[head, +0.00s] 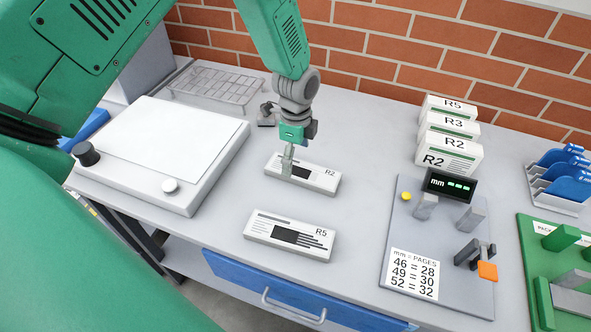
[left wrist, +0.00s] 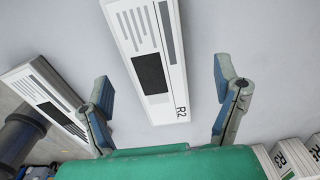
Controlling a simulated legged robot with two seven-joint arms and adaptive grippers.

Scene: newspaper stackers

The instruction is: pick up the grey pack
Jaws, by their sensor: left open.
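No pack stands out as grey; the packs look white with dark print and pale sides. A flat pack marked R2 (head: 318,180) lies on the table below my left gripper (head: 287,163). In the left wrist view, that R2 pack (left wrist: 165,98) lies between the two spread fingers of the left gripper (left wrist: 162,78), with a gap on both sides. A second flat pack marked R5 (head: 290,236) lies nearer the front edge; it also shows at the left of the wrist view (left wrist: 45,95). My right gripper is not in view.
Several packs (head: 450,140) stand upright at the back right. A grey gauge board (head: 430,235) with an mm display (head: 449,185) is in front of them. A white platform (head: 160,155) is at left; a wire tray (head: 215,85) is behind. Clear table surrounds the flat packs.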

